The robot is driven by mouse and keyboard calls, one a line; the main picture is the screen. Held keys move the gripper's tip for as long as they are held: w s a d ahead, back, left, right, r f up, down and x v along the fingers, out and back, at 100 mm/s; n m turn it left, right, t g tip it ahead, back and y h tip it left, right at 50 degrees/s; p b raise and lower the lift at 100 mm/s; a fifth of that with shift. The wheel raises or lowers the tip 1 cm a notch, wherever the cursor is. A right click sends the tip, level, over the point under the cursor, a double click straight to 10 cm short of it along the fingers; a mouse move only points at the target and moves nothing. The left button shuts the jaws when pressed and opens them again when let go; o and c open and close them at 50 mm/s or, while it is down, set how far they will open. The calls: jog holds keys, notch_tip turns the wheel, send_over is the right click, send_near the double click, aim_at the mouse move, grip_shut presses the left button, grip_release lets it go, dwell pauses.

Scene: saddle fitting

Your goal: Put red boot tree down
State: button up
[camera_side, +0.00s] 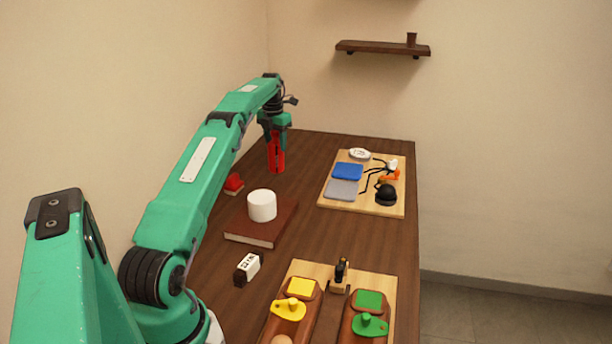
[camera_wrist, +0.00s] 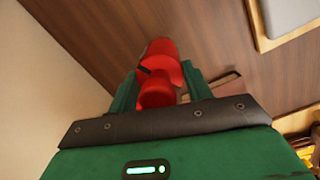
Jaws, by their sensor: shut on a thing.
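The red boot tree (camera_side: 276,156) hangs upright from my gripper (camera_side: 275,128) over the far left part of the dark wooden table (camera_side: 313,150). My gripper is shut on its upper part. The lower end is close to the tabletop, but I cannot tell if it touches. In the wrist view, the red boot tree (camera_wrist: 160,52) sits between the two green fingers of my gripper (camera_wrist: 160,86), with a dark strip across it. The fingers hide part of it.
A small red object (camera_side: 233,183) lies left of the brown book (camera_side: 240,230), which bears a white cylinder (camera_side: 262,206). A light board (camera_side: 337,206) with small items is at right. A black-and-white block (camera_side: 248,268) and another board (camera_side: 388,291) stand nearer. The table around the boot tree is bare.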

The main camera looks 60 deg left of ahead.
aim_at(275, 132)
jog(key=shift+f, duration=1.9)
jog(key=shift+f, duration=0.1)
jog(key=o, duration=1.5)
jog(key=shift+s+d+r, duration=0.15)
jog(key=shift+r, duration=1.8)
jog(key=shift+s+d+r, duration=0.1)
jog(key=shift+d+r, duration=0.05)
jog(key=shift+r, duration=1.75)
